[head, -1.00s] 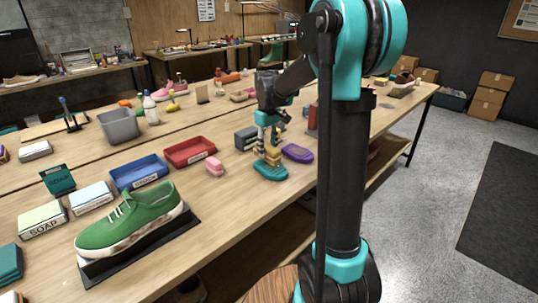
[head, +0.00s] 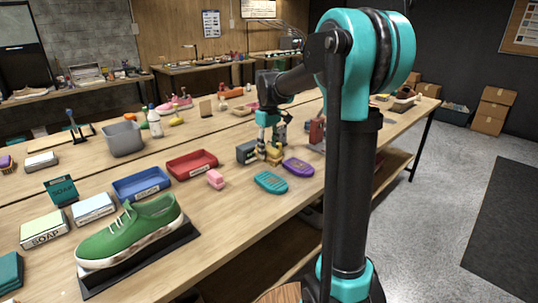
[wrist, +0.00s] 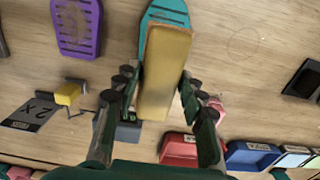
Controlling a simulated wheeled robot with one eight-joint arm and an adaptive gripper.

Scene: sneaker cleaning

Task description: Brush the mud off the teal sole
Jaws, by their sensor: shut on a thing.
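My gripper (head: 271,146) is shut on a yellow block-shaped brush (head: 275,156), which fills the space between the fingers in the wrist view (wrist: 165,75). Its bristles cannot be made out. The teal sole (head: 271,182) lies flat near the table's front edge, with a patterned upper face. The brush is behind the sole in the head view, apart from it. In the wrist view the brush covers much of the teal sole (wrist: 157,17). Whether mud is on the sole is too small to tell.
A purple sole (head: 298,167) lies just right of the teal one. A pink block (head: 215,180), a red tray (head: 191,165) and a blue tray (head: 141,184) stand left. A green sneaker (head: 130,231) sits on a dark stand.

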